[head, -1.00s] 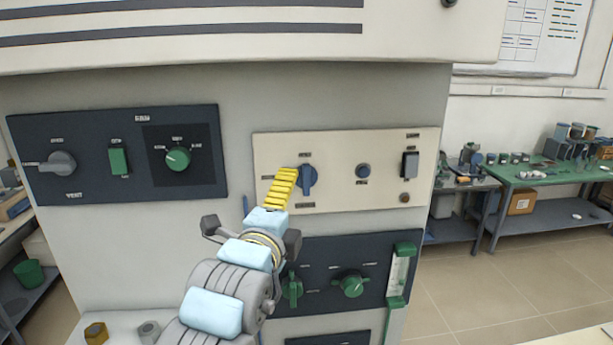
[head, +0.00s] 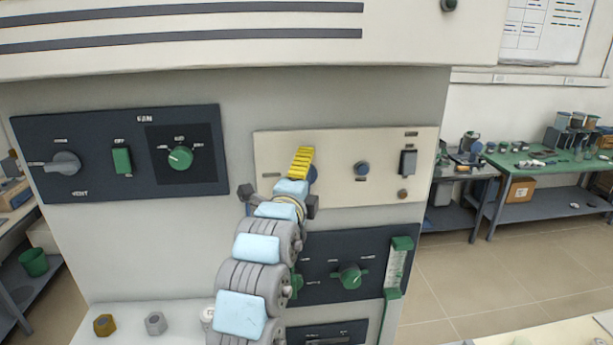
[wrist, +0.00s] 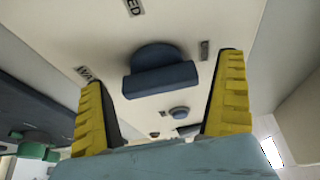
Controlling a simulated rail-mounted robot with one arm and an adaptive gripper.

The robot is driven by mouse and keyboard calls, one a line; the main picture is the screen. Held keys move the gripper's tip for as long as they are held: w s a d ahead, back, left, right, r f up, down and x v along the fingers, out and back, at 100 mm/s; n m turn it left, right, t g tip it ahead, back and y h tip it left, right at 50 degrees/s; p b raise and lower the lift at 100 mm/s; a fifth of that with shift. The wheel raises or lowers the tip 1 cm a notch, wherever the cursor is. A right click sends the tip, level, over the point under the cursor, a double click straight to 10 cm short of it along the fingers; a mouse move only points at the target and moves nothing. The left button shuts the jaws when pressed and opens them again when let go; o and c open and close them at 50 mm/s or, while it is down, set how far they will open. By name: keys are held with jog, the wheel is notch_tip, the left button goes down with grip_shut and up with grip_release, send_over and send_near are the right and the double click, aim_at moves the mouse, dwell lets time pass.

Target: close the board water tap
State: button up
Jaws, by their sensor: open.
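The blue tap knob (head: 313,174) sits on the cream panel (head: 340,196). In the head view it is mostly hidden behind my gripper (head: 302,160), whose yellow fingers reach up to the panel. In the wrist view the blue knob (wrist: 161,80) has a thick bar handle on a round base, with the bar lying nearly level across the picture. My gripper is open, with one yellow finger on each side of the knob. A gap shows between each finger and the bar. The small labels around the knob are only partly readable.
The cream panel also has a small blue knob (head: 362,169) and a dark switch (head: 408,162). A dark panel (head: 320,262) with a green knob (head: 351,276) is below. Another dark panel (head: 85,178) is at left. A green-topped bench (head: 535,172) stands at right.

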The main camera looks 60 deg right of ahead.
jog(key=c, duration=1.2)
